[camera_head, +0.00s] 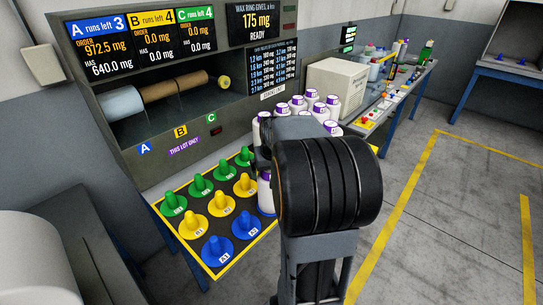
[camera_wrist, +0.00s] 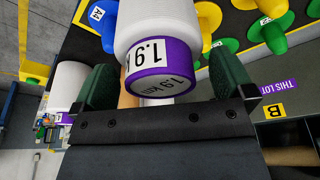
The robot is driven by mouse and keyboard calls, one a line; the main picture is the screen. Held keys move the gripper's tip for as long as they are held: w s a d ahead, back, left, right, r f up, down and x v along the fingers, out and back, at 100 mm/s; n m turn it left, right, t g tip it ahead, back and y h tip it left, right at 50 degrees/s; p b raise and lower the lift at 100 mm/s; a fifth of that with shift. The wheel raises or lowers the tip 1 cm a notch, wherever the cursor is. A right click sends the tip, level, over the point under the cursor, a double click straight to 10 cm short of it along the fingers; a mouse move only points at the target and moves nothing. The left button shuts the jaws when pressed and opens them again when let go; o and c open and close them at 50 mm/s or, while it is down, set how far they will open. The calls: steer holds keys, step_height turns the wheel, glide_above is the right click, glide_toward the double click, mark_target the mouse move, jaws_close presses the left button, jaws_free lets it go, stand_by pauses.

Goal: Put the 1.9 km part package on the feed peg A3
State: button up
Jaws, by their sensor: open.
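The 1.9 km part package is a white bobbin with a purple end label (camera_wrist: 165,68) reading 1.9 km. In the wrist view it lies between the two dark green fingers of my gripper (camera_wrist: 165,85), which is open around it. In the head view a white bobbin with a purple top (camera_head: 265,194) stands upright beside my arm at the right edge of the peg board, with a blue rim showing beneath it. Feed peg A3 is not readable; the blue rim is in line with blue pegs A1 (camera_head: 217,250) and A2 (camera_head: 252,228). My arm hides most of the gripper there.
The board holds yellow pegs (camera_head: 221,205) and green pegs (camera_head: 200,185) close by. Several white packages with purple tops (camera_head: 318,109) stand behind my arm. Another white package (camera_wrist: 67,88) shows left of the gripper. A dark display panel (camera_head: 150,45) rises behind the board.

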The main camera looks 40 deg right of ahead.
steer(key=v, duration=1.2)
